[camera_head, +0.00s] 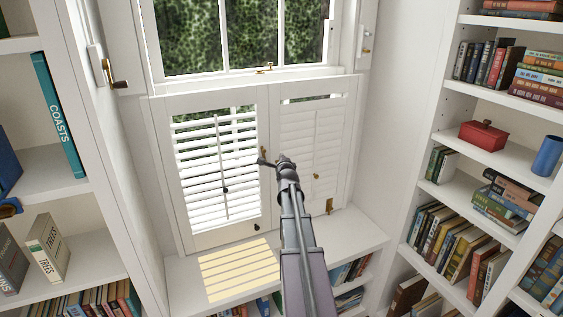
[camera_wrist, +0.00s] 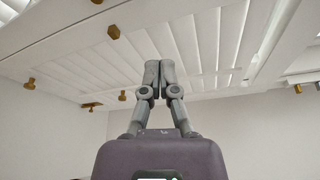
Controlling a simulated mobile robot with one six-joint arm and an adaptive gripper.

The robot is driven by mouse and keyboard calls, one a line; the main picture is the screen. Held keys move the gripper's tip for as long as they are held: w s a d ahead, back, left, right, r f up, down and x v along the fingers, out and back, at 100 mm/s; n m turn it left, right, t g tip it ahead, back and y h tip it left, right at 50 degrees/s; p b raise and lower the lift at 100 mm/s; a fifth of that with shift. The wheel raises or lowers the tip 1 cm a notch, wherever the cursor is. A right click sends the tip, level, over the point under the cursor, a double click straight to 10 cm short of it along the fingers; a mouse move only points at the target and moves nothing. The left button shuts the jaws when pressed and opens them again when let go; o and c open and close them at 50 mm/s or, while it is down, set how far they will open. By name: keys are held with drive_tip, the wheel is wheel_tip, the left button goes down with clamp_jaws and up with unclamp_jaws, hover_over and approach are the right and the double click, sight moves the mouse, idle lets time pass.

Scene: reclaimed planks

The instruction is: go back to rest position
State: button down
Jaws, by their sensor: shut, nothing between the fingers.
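My gripper (camera_head: 263,162) is at the middle of the white shutters in the head view, near the line where the two panels meet. In the wrist view its fingers (camera_wrist: 160,72) are together with nothing between them, pointing toward the louvres. The left shutter panel (camera_head: 262,190) has its slats tilted open, with light coming through. The right shutter panel (camera_head: 352,140) has slats that look nearly closed. Whether the fingertips touch the shutter cannot be told. Part of the right panel is hidden behind my arm.
A white window seat (camera_head: 345,232) lies below the shutters, with books under it. Bookshelves stand close on the left (camera_head: 75,187) and right (camera_head: 448,85). A red box (camera_head: 482,136) and a blue cup (camera_head: 548,156) sit on the right shelves. Brass hardware (camera_wrist: 113,32) projects from the shutters.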

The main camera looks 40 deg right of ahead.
drive_tip(key=shift+s+a+f, duration=0.1)
drive_tip(key=shift+s+a, duration=0.25)
drive_tip(key=shift+s, duration=0.1)
idle(0.4)
drive_tip(key=a+f+n+g+y, duration=0.25)
drive_tip(key=a+f+n, duration=0.2)
drive_tip(key=a, duration=0.65)
drive_tip(key=s+a+f+n+g+y, duration=0.1)
drive_tip(key=a+f+n+y, duration=0.4)
drive_tip(key=a, duration=0.6)
drive_tip(key=a+f+n+g+y, duration=0.2)
drive_tip(key=a+n, duration=0.4)
drive_tip(key=a, duration=0.4)
drive_tip(key=s+a+f+n+g, duration=0.2)
drive_tip(key=s+a+n+g, duration=0.2)
drive_tip(key=s+a, duration=0.5)
drive_tip(key=s+a+f+n+g, duration=0.3)
drive_tip(key=s+a+n+g, duration=0.1)
drive_tip(key=s+a+n, duration=0.4)
drive_tip(key=shift+s+a+f+n, duration=0.2)
drive_tip(key=shift+s+a+n, duration=0.15)
drive_tip(key=shift+s+a, duration=0.65)
drive_tip(key=shift+g, duration=0.25)
